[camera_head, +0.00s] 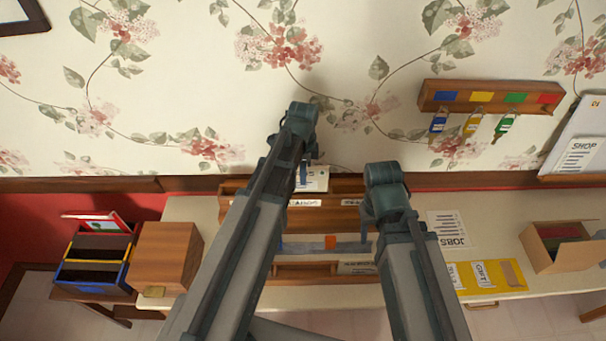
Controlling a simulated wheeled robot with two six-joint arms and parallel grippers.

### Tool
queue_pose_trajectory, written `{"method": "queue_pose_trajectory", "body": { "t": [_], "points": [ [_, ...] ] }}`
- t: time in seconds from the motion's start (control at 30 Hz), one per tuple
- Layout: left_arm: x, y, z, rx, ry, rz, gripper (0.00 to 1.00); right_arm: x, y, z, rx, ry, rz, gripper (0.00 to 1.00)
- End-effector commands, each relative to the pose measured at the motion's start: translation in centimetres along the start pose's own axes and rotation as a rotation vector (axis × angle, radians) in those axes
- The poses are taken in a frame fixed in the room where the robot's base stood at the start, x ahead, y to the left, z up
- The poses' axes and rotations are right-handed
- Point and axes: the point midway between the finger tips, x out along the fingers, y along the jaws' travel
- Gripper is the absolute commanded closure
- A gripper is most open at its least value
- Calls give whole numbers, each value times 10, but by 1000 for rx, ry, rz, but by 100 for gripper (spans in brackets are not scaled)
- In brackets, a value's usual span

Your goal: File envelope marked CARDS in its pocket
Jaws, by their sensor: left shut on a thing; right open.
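A wooden organizer (232,187) with several pockets stands on the pale table against the wall, partly hidden by my arms. My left gripper (303,180) is over its back pocket, shut on a white envelope (318,180) with dark marks that I cannot read. The envelope's lower edge is behind the pocket's front board; how deep it sits is unclear. White labels (304,203) mark the board below. My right gripper (369,225) is open beside the organizer's right end. Another white paper (357,267) with unclear lettering shows in the front pocket.
A wooden box (165,257) and a coloured file holder (97,257) stand at left. A JOBS sheet (446,228), a yellow sheet (512,274) and an open carton (562,247) lie right. A key rack (489,97) hangs above.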

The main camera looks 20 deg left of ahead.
Motion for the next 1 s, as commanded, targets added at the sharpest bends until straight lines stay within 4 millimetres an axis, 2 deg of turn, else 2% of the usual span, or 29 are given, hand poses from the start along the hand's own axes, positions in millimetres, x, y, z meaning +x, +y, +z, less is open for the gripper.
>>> {"method": "queue_pose_trajectory", "body": {
  "t": [0.03,0.5,0.93,0.97,1.0],
  "points": [
    [6,0,0,0,0,0,100,6,-1,0,-1,0,0,50],
    [31,0,0,0,0,0,100,31,-3,-2,0,0,0,50],
    [33,0,0,0,0,0,100,33,-3,-2,0,0,0,50],
    [33,0,0,0,0,0,84,33,-3,-2,0,0,0,50],
    [33,0,0,0,0,0,77,33,-3,-2,0,0,0,50]
  ]
}}
